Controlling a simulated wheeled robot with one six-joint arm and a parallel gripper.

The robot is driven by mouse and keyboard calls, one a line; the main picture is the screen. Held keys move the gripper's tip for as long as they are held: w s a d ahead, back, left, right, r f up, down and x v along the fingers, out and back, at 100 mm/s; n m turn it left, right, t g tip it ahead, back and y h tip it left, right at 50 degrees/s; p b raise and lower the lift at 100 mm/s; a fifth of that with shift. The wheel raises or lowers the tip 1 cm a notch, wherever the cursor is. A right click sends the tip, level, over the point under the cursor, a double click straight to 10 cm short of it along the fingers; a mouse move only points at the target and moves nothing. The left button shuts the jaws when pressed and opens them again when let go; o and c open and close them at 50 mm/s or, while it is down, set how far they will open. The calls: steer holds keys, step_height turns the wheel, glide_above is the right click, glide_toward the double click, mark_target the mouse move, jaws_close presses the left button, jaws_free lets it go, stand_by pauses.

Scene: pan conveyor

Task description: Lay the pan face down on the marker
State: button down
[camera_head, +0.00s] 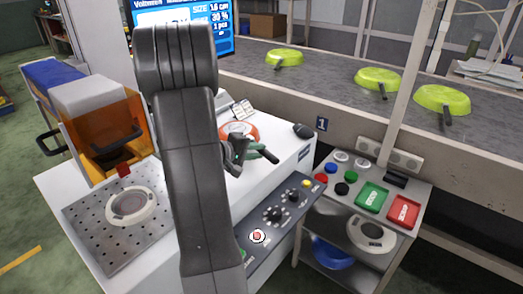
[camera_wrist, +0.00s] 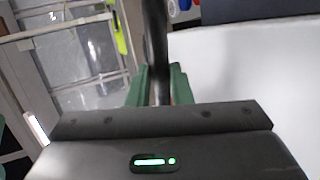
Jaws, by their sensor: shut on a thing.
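My gripper (camera_head: 258,153) is over the white worktop, with its green fingers pointing right. In the wrist view its fingers (camera_wrist: 158,84) are shut on a long black handle (camera_wrist: 156,42), which runs up out of the picture. The body of this pan cannot be made out in either view, so I cannot tell which way it faces. An orange-red round shape with a pale middle (camera_head: 238,129) is on the worktop just behind my gripper, partly covered by it. I cannot tell for sure whether it is the marker.
Lime-green pans (camera_head: 285,57) with black handles lie on the grey conveyor (camera_head: 320,82) behind.

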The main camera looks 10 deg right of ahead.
mark_target(253, 170)
steer(key=shift+w+a+r+p, duration=0.1)
steer(key=shift+w+a+p, duration=0.15)
steer(key=shift+w, duration=0.2)
steer(key=shift+w+a+r+p, duration=0.1)
steer(key=shift+w+a+p, duration=0.05)
steer(key=shift+w+p, duration=0.25)
step_height(253, 170, down, 4)
steer(key=b, duration=0.6)
steer(key=shift+s+d+f, duration=0.1)
steer(key=shift+f, duration=0.05)
steer(key=shift+f+b, duration=0.25)
steer(key=shift+b, duration=0.55)
stand_by(0.4)
steer(key=c, duration=1.2)
jaws_free()
steer(key=shift+c, duration=0.2)
steer(key=shift+s+f, duration=0.1)
steer(key=shift+p+v, duration=0.3)
steer(key=shift+v, duration=3.5)
